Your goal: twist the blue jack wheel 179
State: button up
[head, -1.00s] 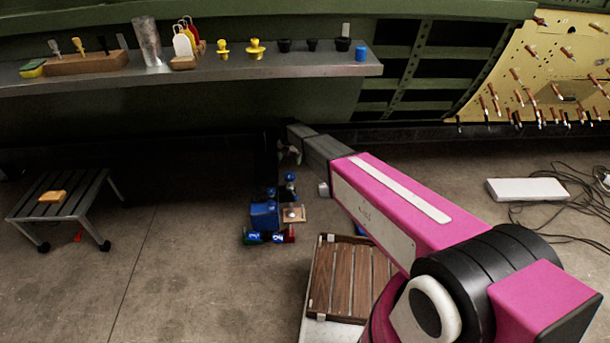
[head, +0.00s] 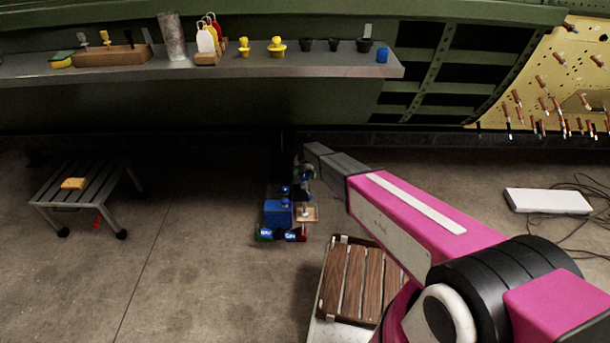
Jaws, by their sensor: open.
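A small blue part (head: 285,190), which looks like the jack wheel, shows above a blue box-shaped body (head: 278,212) on the floor near the middle of the head view. It is small and dark, so its rim and spokes cannot be made out. My gripper (head: 303,170) is at the far end of my pink and grey arm, just above and right of this blue part. It is open, with nothing seen between its fingers. Whether it touches the wheel or is around it cannot be told in the shadow.
A wooden slatted crate (head: 350,285) stands in front, under my arm. A low slatted table (head: 85,190) with a yellow sponge is at left. A shelf (head: 200,75) with tools runs along the back. A white box (head: 547,201) and cables lie at right.

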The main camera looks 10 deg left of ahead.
jog(key=c, duration=0.9)
